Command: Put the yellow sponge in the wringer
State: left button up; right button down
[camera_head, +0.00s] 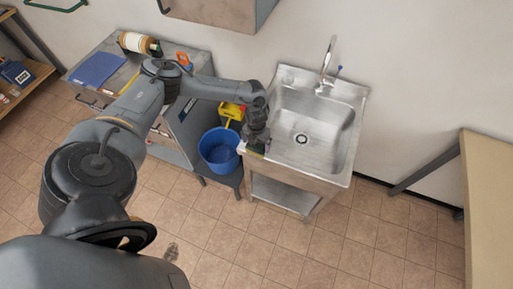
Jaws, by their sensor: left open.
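A yellow wringer (232,111) stands at the back of a blue bucket (219,158), left of the sink; my arm passes close to it and partly covers it. My left gripper (256,146) is over the front left rim of the steel sink, pointing down, right of the bucket. Its jaws are open, though the fingers are small and dark in this view. No other yellow sponge is clearly visible. My right gripper is out of view.
The steel sink (340,150) has an empty basin and a tall tap (328,62). A grey workbench (115,75) with a blue folder (96,68) and a roll (138,42) stands left. A wooden table (490,210) is at the right. The tiled floor in front is clear.

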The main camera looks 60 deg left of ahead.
pick_arm(q)
jog(key=shift+f, duration=1.2)
jog(key=shift+c, duration=0.3)
jog(key=c, duration=0.7)
jog(key=shift+r, duration=0.1)
